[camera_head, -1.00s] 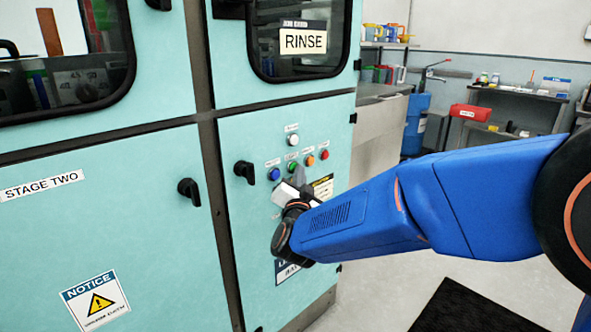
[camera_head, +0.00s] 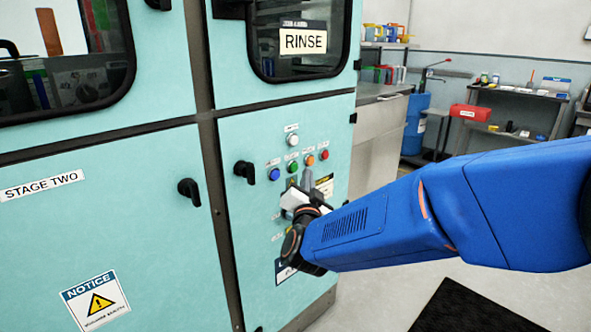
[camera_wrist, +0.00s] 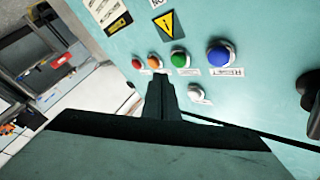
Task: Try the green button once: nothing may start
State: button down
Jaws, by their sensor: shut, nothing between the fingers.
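The green button (camera_head: 292,167) sits in a row on the teal cabinet panel, between the blue button (camera_head: 274,174) and the orange button (camera_head: 310,160). It is in plain view in the wrist view (camera_wrist: 180,59), with a label beside it. My gripper (camera_head: 306,176) is shut and empty, its tips just below the row in the head view. In the wrist view the finger tips (camera_wrist: 160,80) appear near the orange and green buttons, covering neither. The gap between tips and panel is hard to judge; I see no contact.
A red button (camera_head: 325,155) ends the row, and a white button (camera_head: 293,141) sits above it. A black handle (camera_head: 245,172) stands out left of the buttons. A counter (camera_head: 378,140) stands right of the cabinet. Open floor lies in front.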

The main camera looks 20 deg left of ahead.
jog(key=d, duration=0.1)
jog(key=s+d, duration=0.1)
jog(key=d, duration=0.1)
jog(key=shift+s+d, duration=0.15)
jog(key=shift+s, duration=0.05)
dwell(0.7)
jog(key=w+d+r+n+g, duration=0.2)
jog(key=w+d+g, duration=0.1)
jog(key=d, duration=0.9)
jog(key=s+d+f+n+g+h, duration=0.1)
jog(key=s+d+g, duration=0.1)
jog(key=d, duration=0.6)
jog(key=s+d+f+n+g, duration=0.1)
jog(key=s+d+f+g, duration=0.1)
jog(key=d, duration=0.5)
jog(key=s+d+f+g+h, duration=0.3)
jog(key=s+d+f, duration=0.2)
jog(key=s+d, duration=0.8)
jog(key=s+d+f+m+g+h, duration=0.1)
jog(key=s+d+f+g+h, duration=0.2)
jog(key=s+d, duration=1)
notch_tip(320, 180, down, 2)
jog(key=shift+s+d+f, duration=0.25)
jog(key=shift+s+d, duration=0.15)
jog(key=c, duration=2.5)
grip_release()
